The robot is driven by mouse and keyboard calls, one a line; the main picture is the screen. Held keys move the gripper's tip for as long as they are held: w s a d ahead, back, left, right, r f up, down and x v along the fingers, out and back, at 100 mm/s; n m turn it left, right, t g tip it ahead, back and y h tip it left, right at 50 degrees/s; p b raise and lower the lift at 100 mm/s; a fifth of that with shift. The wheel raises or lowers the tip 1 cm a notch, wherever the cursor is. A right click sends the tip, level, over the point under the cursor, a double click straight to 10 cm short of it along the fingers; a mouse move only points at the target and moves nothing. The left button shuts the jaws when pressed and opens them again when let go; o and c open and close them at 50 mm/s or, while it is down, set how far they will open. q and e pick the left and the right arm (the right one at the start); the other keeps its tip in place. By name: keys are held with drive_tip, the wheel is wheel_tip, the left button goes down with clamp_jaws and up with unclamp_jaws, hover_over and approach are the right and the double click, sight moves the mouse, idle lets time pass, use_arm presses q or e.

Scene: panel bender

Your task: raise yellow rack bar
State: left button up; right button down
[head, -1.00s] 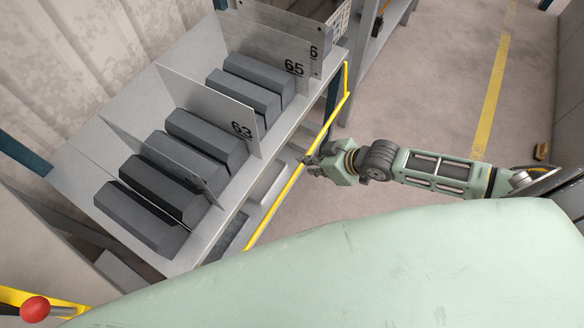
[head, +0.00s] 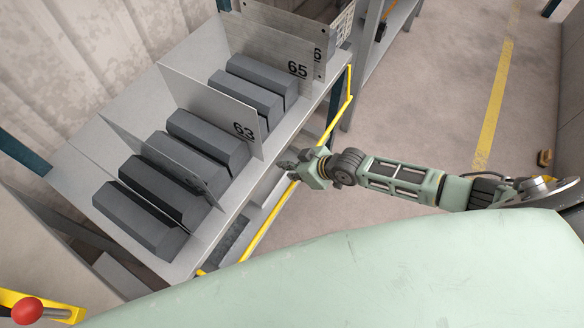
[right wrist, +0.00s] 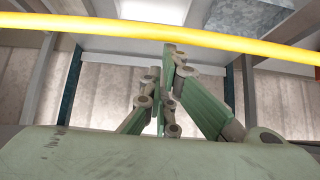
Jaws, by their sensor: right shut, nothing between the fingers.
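The yellow rack bar (head: 266,232) runs slantwise along the front of the grey shelf rack, below the upper shelf's edge. My right gripper (head: 284,163) is at the bar's middle in the head view. Its wrist covers a stretch of the bar, and its fingertips reach past the bar's line toward the rack. In the right wrist view the bar (right wrist: 90,25) crosses the top, and the shut, empty fingers (right wrist: 169,52) point up at its lower edge. I cannot tell whether they touch it. My left gripper is not in view.
The upper shelf (head: 65,178) holds several dark grey blocks (head: 140,218) between upright numbered plates (head: 210,100). A red knob (head: 27,309) on a yellow part is at lower left. Clear floor (head: 420,90) with a yellow line lies to the right.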

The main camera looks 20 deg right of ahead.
drive_tip(key=shift+r, duration=0.1)
drive_tip(key=shift+s+d+g+h+p, duration=0.25)
drive_tip(key=shift+s+g+h+p, duration=0.05)
drive_tip(key=shift+p, duration=0.5)
